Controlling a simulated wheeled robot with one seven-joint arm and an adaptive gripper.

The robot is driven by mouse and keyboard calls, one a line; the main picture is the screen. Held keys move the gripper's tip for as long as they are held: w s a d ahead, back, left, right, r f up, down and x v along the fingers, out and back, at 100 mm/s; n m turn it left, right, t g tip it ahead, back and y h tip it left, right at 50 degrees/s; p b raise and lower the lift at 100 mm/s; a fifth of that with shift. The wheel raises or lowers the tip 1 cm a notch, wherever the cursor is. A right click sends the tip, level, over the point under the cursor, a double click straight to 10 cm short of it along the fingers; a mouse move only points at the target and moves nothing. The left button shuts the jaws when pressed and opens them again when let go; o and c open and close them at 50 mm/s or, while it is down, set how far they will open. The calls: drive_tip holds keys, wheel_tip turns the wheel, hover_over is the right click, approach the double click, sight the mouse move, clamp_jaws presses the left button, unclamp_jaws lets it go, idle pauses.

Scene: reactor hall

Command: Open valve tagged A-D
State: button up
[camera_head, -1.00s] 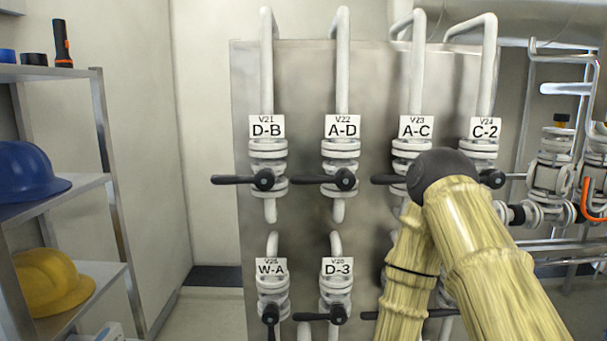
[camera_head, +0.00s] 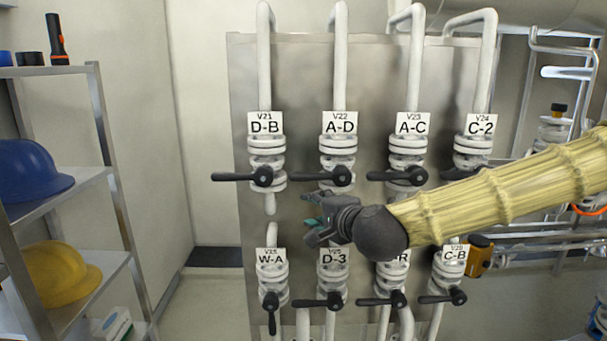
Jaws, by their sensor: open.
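The valve tagged A-D (camera_head: 338,150) is in the top row of the panel, second from the left, under its white tag (camera_head: 340,123). Its black lever handle (camera_head: 318,177) lies level, pointing left from its hub (camera_head: 341,176). My gripper (camera_head: 311,215) is just below this handle, a little left of the valve's pipe, with its fingers toward the left. It is open and appears to hold nothing. It seems apart from the handle, but the depth gap is hard to judge. My gripper and wrist cover the pipe end below the A-D valve.
Valve D-B (camera_head: 267,150) is to the left and A-C (camera_head: 407,150) to the right, both with level handles. D-3 (camera_head: 333,275) is just below my wrist. W-A's handle (camera_head: 271,312) hangs down. A shelf with helmets (camera_head: 85,180) stands left; floor before it is clear.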

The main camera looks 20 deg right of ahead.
drive_tip(key=m+t, duration=0.1)
approach(305, 178)
drive_tip(key=shift+p+x, duration=1.5)
drive_tip(key=shift+x, duration=4.2)
clamp_jaws()
